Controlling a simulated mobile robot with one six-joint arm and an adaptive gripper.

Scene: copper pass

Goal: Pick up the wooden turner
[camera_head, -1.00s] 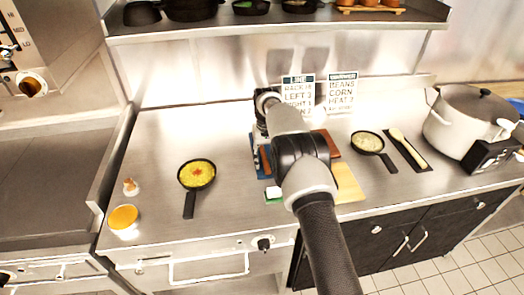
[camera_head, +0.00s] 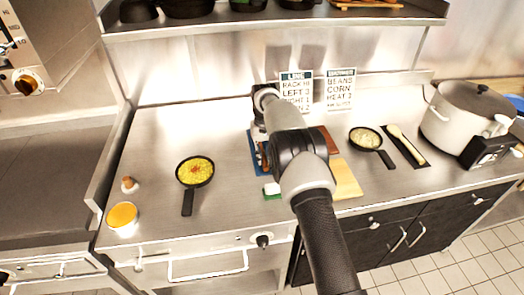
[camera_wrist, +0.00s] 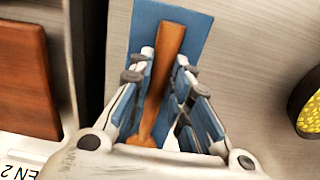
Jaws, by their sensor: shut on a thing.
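The wooden turner (camera_wrist: 171,42) shows in the wrist view as a long orange-brown handle running between my fingers, with its lower end partly hidden by the gripper. My gripper (camera_wrist: 166,62) is shut on the turner, a finger on each side of it. A blue mat (camera_wrist: 199,32) is behind the turner; I cannot tell whether the turner still touches it. In the head view the mat's edge (camera_head: 253,152) shows left of my arm, which hides most of the gripper and turner.
A pan of yellow food (camera_head: 195,171) is left of the mat. A light wooden board (camera_head: 346,178) is at the right of my arm. A second pan (camera_head: 365,139), a dark mat (camera_head: 405,147) and a large pot (camera_head: 466,115) stand farther right. Two signs stand behind.

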